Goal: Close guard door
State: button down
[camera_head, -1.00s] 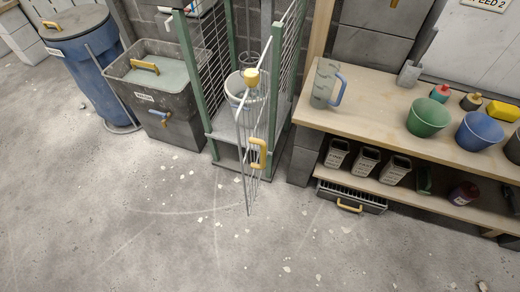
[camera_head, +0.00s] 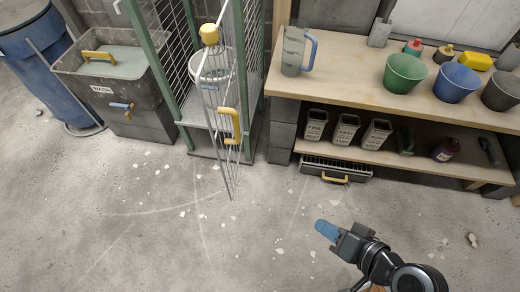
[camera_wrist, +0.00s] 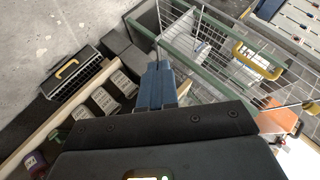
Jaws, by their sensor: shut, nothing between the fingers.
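The guard door (camera_head: 228,150) is a wire mesh panel with a yellow handle (camera_head: 230,126) and a yellow knob (camera_head: 209,34) at its top. It stands open, swung out from the green-framed cage (camera_head: 160,62) toward the front. My gripper (camera_head: 326,230) has blue fingertips, shut and empty, over the floor to the right of the door and apart from it. In the wrist view the blue fingers (camera_wrist: 158,82) are together, and the mesh with a yellow handle (camera_wrist: 258,60) shows to their right.
A workbench (camera_head: 340,87) with a jug (camera_head: 297,50) and several buckets stands right of the cage. A wash tub (camera_head: 115,80) and a blue barrel (camera_head: 45,62) stand left.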

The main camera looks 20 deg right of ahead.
jog(key=w+a+f+y+b, duration=0.2)
jog(key=w+f+y, duration=0.1)
jog(key=w, duration=0.3)
jog(key=n+g+y+b, duration=0.2)
jog(key=y+b, duration=0.3)
jog(key=y, duration=0.5)
send_near(221, 145)
jog(key=b+x, duration=0.1)
jog(key=x, duration=0.5)
jog(key=shift+a+r, duration=0.1)
jog(key=shift+a, duration=0.1)
jog(key=shift+w+a, duration=0.1)
jog(key=shift+a, duration=0.1)
